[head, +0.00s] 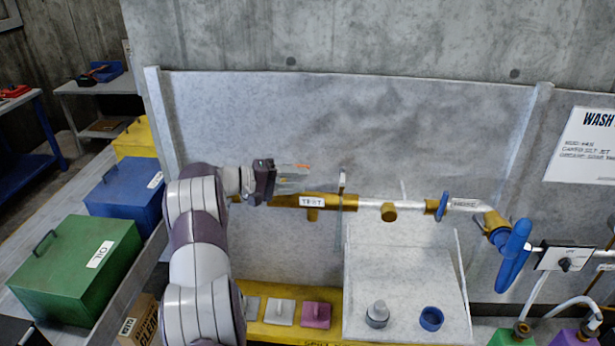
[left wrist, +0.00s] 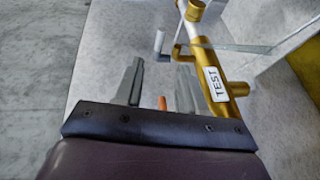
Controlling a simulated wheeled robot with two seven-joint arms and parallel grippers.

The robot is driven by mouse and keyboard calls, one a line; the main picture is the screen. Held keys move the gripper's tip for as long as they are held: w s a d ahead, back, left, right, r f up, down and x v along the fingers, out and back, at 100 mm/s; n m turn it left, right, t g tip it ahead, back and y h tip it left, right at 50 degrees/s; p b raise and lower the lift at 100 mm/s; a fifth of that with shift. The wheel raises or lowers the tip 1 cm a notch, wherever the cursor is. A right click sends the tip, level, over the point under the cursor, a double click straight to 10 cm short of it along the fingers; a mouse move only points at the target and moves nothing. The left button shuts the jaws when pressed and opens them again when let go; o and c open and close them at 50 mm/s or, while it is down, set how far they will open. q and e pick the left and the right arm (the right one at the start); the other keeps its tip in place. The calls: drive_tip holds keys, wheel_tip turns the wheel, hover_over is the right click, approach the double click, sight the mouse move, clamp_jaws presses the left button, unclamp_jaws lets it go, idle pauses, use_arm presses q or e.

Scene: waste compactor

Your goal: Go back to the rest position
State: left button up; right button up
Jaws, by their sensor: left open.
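My left arm rises from the bottom left of the head view. Its gripper (head: 298,178) is in front of the grey wall panel, at the left end of the gold pipe marked TEST (head: 285,200). In the left wrist view the two fingers (left wrist: 160,78) are apart with no object held between them. The gold TEST pipe (left wrist: 218,88) is to the right of the fingers in that view. A small orange piece shows between the finger bases; I cannot tell what it is. My right gripper is not in view.
Green (head: 75,260), blue (head: 124,192) and yellow (head: 135,138) lidded bins stand at the left. A sloped white board (head: 400,265) stands below the pipe, right of my arm. A blue-handled valve (head: 514,252) is at the right. Small blocks (head: 316,314) sit on the yellow ledge.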

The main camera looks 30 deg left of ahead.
use_arm(q)
drive_tip(key=w+d+r+m+t+y, duration=0.1)
drive_tip(key=w+d+r+t+y, duration=0.25)
drive_tip(key=w, duration=0.25)
drive_tip(key=s+d+f+m+g+y, duration=0.1)
drive_tip(key=s+d+g+y, duration=0.25)
drive_tip(key=d+y, duration=0.4)
drive_tip(key=s+d+f+m+g, duration=0.2)
drive_tip(key=s+d+f+g, duration=0.15)
drive_tip(key=s, duration=0.55)
drive_tip(key=s+d+f+m+g, duration=0.25)
drive_tip(key=s+d, duration=0.25)
drive_tip(key=s, duration=0.5)
drive_tip(key=s+d+f+m+g, duration=0.2)
drive_tip(key=s+d+f+g, duration=0.15)
drive_tip(key=s, duration=0.55)
wheel_tip(320, 180, down, 13)
drive_tip(key=s+d+b, duration=0.1)
drive_tip(key=s+b, duration=0.1)
drive_tip(key=b, duration=0.8)
drive_tip(key=shift+s+d+g, duration=0.3)
drive_tip(key=shift+s+g, duration=0.05)
drive_tip(key=shift+g, duration=0.1)
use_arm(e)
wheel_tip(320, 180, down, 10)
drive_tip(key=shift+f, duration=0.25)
use_arm(q)
drive_tip(key=shift+w+r+m, duration=0.1)
drive_tip(key=shift+m, duration=0.15)
